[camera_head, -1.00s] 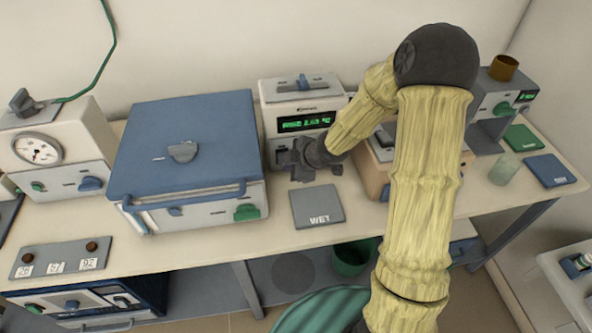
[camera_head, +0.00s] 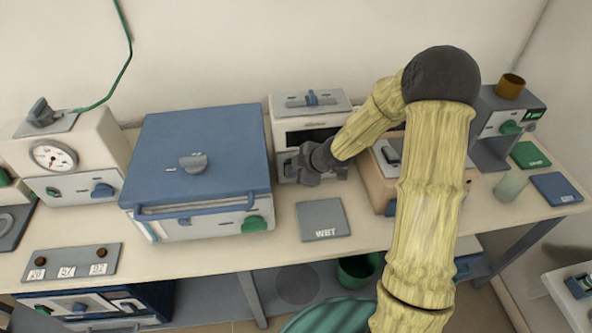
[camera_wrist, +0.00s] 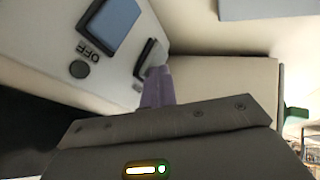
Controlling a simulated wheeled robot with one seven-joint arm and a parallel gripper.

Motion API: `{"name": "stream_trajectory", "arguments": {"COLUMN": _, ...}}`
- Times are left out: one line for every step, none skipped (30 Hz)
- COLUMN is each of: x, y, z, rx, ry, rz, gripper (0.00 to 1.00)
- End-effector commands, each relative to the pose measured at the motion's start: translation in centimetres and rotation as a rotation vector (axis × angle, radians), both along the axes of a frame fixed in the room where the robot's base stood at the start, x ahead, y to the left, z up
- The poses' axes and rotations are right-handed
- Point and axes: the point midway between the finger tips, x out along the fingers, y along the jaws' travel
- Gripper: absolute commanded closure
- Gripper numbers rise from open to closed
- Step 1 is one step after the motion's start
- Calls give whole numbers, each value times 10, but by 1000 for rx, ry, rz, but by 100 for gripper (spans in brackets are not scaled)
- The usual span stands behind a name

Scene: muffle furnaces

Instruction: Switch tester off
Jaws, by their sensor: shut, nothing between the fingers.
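An OFF mark (camera_wrist: 89,48), a dark round spot (camera_wrist: 80,69) and a blue block (camera_wrist: 108,25) are nearby.
A blue-lidded furnace (camera_head: 200,140) stands left of the tester. A grey WET pad (camera_head: 322,220) lies in front. A tan-sided device (camera_head: 377,178) is close on the right, partly behind my arm. A glass (camera_head: 510,184) stands further right.

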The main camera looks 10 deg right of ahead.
Motion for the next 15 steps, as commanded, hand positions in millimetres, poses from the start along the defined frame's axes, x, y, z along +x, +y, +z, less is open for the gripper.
{"name": "stream_trajectory", "arguments": {"x": 0, "y": 0, "z": 1, "rx": 0, "ry": 0, "rz": 0, "gripper": 100}}
{"name": "stream_trajectory", "arguments": {"x": 0, "y": 0, "z": 2, "rx": 0, "ry": 0, "rz": 0, "gripper": 100}}
{"name": "stream_trajectory", "arguments": {"x": 0, "y": 0, "z": 4, "rx": 0, "ry": 0, "rz": 0, "gripper": 100}}
{"name": "stream_trajectory", "arguments": {"x": 0, "y": 0, "z": 5, "rx": 0, "ry": 0, "rz": 0, "gripper": 100}}
{"name": "stream_trajectory", "arguments": {"x": 0, "y": 0, "z": 7, "rx": 0, "ry": 0, "rz": 0, "gripper": 100}}
{"name": "stream_trajectory", "arguments": {"x": 0, "y": 0, "z": 8, "rx": 0, "ry": 0, "rz": 0, "gripper": 100}}
{"name": "stream_trajectory", "arguments": {"x": 0, "y": 0, "z": 10, "rx": 0, "ry": 0, "rz": 0, "gripper": 100}}
{"name": "stream_trajectory", "arguments": {"x": 0, "y": 0, "z": 11, "rx": 0, "ry": 0, "rz": 0, "gripper": 100}}
{"name": "stream_trajectory", "arguments": {"x": 0, "y": 0, "z": 12, "rx": 0, "ry": 0, "rz": 0, "gripper": 100}}
{"name": "stream_trajectory", "arguments": {"x": 0, "y": 0, "z": 13, "rx": 0, "ry": 0, "rz": 0, "gripper": 100}}
{"name": "stream_trajectory", "arguments": {"x": 0, "y": 0, "z": 14, "rx": 0, "ry": 0, "rz": 0, "gripper": 100}}
{"name": "stream_trajectory", "arguments": {"x": 0, "y": 0, "z": 16, "rx": 0, "ry": 0, "rz": 0, "gripper": 100}}
{"name": "stream_trajectory", "arguments": {"x": 0, "y": 0, "z": 16, "rx": 0, "ry": 0, "rz": 0, "gripper": 100}}
{"name": "stream_trajectory", "arguments": {"x": 0, "y": 0, "z": 16, "rx": 0, "ry": 0, "rz": 0, "gripper": 100}}
{"name": "stream_trajectory", "arguments": {"x": 0, "y": 0, "z": 17, "rx": 0, "ry": 0, "rz": 0, "gripper": 100}}
